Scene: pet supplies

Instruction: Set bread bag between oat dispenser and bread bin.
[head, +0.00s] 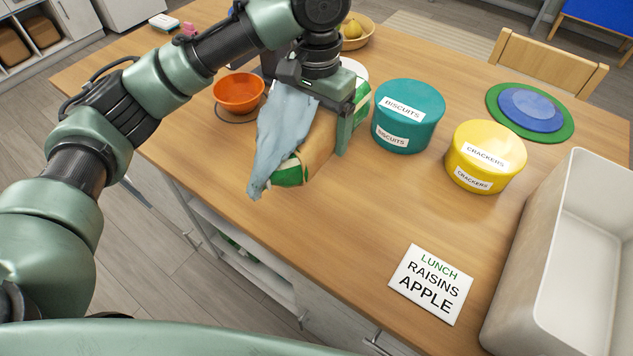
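A tan, green and white package, which looks like the bread bag (318,148), is under my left gripper (318,112), toward the table's front edge. A grey-blue cloth (281,127) hangs over its left side and hides much of it. One finger stands against the bag's right side. The other finger is hidden by the cloth, so I cannot tell whether the grip is closed. I cannot tell whether the bag rests on the table or is raised. No oat dispenser can be identified. A pale open-topped bin (553,265) at the right has no visible label. My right gripper is not in view.
A teal biscuits tin (408,132) and a yellow crackers tin (485,180) stand right of the gripper. An orange bowl (239,98) is at left, a fruit bowl (366,34) behind. A lunch card (432,285) lies in front. Bare table (390,205) lies between card and tins.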

